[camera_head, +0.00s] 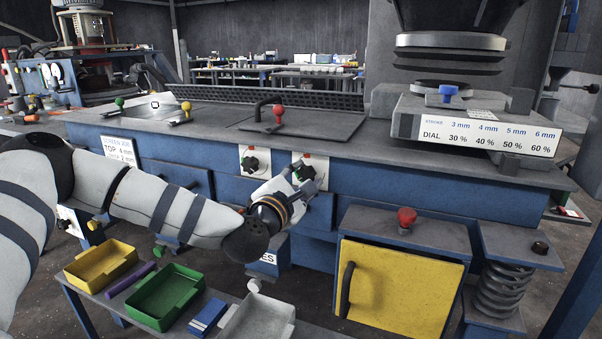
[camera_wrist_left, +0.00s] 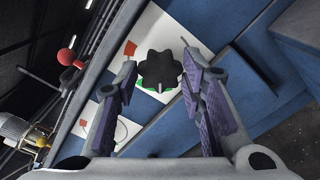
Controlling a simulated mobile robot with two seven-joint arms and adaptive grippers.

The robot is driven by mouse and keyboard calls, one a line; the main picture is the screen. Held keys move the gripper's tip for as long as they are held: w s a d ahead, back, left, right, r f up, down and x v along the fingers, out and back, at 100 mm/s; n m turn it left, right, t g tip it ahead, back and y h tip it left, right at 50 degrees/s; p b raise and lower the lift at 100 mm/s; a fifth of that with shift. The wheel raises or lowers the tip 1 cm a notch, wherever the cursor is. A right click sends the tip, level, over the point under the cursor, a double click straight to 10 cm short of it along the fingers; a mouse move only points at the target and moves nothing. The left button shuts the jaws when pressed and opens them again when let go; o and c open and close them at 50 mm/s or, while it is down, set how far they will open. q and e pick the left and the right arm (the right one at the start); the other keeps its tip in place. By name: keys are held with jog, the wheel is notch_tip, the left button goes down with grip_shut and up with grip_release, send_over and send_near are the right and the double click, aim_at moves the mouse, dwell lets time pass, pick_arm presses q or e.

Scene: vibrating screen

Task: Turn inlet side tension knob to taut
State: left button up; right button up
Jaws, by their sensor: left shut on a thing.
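Plate lettering is too small to read. My right gripper is not in view.
A red-knobbed lever (camera_head: 278,114) stands on the machine top above the knobs. A yellow door (camera_head: 400,288) with a red button (camera_head: 406,216) above it is at lower right. Yellow (camera_head: 101,264) and green trays (camera_head: 165,296) lie on a low bench below my left arm.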

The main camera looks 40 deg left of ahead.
pick_arm(q)
jog(key=shift+m+p, duration=0.45)
jog(key=shift+m, duration=0.65)
jog(key=o, duration=1.1)
jog(key=shift+s, duration=0.15)
jog(key=v, duration=1.1)
jog(key=shift+s+d, duration=0.2)
jog(key=shift+s, duration=0.2)
